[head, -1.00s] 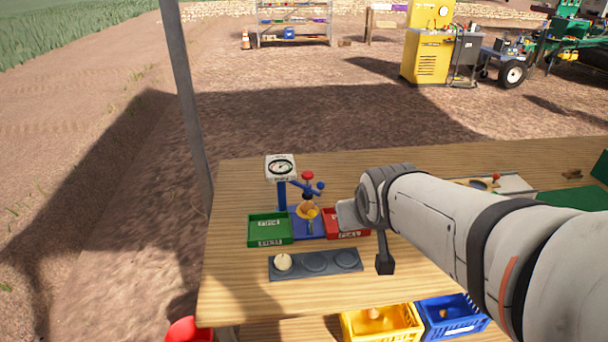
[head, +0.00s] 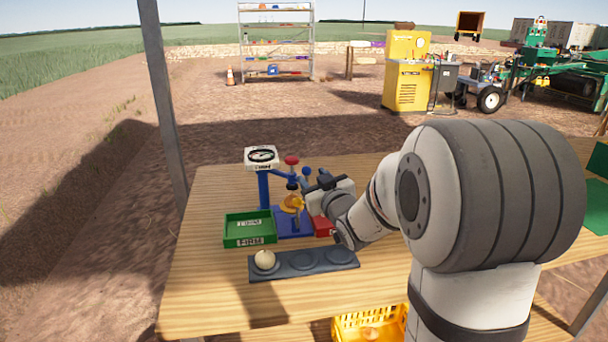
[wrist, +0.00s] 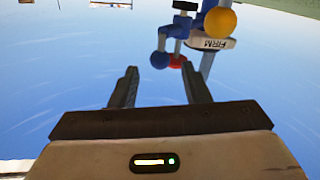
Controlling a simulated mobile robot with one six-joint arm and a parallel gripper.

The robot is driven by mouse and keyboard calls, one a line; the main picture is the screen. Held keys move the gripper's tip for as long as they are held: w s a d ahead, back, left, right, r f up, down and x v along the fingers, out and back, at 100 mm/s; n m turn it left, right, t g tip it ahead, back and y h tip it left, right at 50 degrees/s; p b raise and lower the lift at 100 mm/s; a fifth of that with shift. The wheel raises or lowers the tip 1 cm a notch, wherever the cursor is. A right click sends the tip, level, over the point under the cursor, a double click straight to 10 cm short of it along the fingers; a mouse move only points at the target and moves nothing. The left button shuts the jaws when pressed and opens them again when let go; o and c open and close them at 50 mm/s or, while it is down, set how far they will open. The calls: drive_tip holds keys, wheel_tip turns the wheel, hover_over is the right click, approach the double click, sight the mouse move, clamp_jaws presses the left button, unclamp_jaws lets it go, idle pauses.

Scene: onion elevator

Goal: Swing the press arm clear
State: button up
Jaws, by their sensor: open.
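The press has a blue post (head: 264,190), a white gauge head (head: 261,157), a red knob (head: 292,160) and a press arm ending in a blue ball (head: 306,171). A yellow-orange onion (head: 291,202) sits under it on the blue base (head: 296,226). My gripper (head: 307,184) is open and empty, close to the blue ball on the press's right side. In the wrist view, the ball (wrist: 160,59) shows upside down between the fingertips (wrist: 160,70), with the red knob (wrist: 177,61) near the right finger. I cannot tell whether the fingers touch either.
A green tray (head: 249,240) stands left of the press. A red tray (head: 322,228) lies right of it, partly hidden by my arm. In front is a dark board (head: 290,273) with a pale onion (head: 265,260) in its left hollow. A yellow crate (head: 346,329) is below the table.

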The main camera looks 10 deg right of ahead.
sight(308, 173)
drive_tip(key=w, duration=0.2)
drive_tip(key=w+a, duration=0.1)
drive_tip(key=w, duration=0.2)
clamp_jaws()
idle(0.4)
